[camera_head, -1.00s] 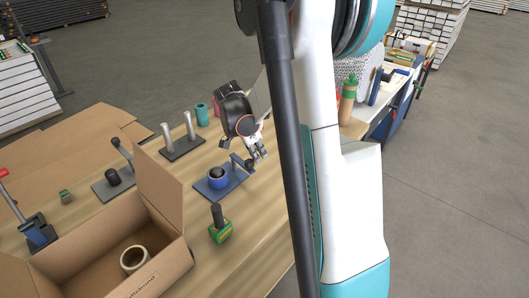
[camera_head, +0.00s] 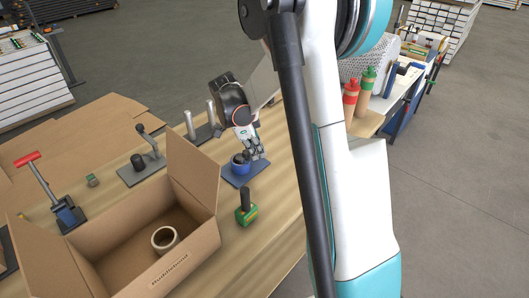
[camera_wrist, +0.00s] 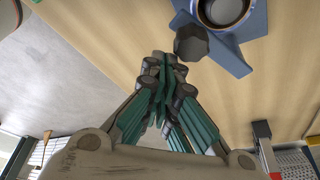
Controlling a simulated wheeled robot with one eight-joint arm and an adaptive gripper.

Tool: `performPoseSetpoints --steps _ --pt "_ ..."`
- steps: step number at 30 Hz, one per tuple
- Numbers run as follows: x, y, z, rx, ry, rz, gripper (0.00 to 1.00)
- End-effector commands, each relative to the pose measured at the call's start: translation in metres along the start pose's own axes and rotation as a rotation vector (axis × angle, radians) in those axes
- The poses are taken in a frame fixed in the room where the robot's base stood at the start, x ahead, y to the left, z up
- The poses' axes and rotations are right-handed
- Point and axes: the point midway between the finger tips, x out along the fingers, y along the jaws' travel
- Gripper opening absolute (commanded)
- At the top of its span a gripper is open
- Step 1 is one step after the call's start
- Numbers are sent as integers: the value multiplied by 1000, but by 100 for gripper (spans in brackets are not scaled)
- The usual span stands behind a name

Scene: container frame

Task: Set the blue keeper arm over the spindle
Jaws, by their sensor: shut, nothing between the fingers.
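The blue fixture plate (camera_head: 236,178) lies on the wooden bench, and its edge shows in the wrist view (camera_wrist: 232,62). A round blue piece with a dark centre (camera_head: 239,164), apparently at the spindle, sits on it; in the wrist view its open top (camera_wrist: 222,12) is cut by the frame edge. A dark faceted knob (camera_wrist: 190,42), apparently on the keeper arm, stands beside the round piece, not over it. The arm itself is mostly hidden. My gripper (camera_head: 252,154) is shut and empty at the fixture's right side; its fingertips (camera_wrist: 163,60) appear beside the knob, contact unclear.
An open cardboard box (camera_head: 190,262) with a pale ring (camera_head: 165,239) stands at front left. A green-based, dark-handled tool (camera_head: 246,209) stands in front of the fixture. Red and green bottles (camera_head: 351,97) stand right.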

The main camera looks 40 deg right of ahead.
Motion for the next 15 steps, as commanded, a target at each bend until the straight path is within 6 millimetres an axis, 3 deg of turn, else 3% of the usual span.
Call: performPoseSetpoints --steps 15 --pt "-14 -12 39 -8 -1 -4 0"
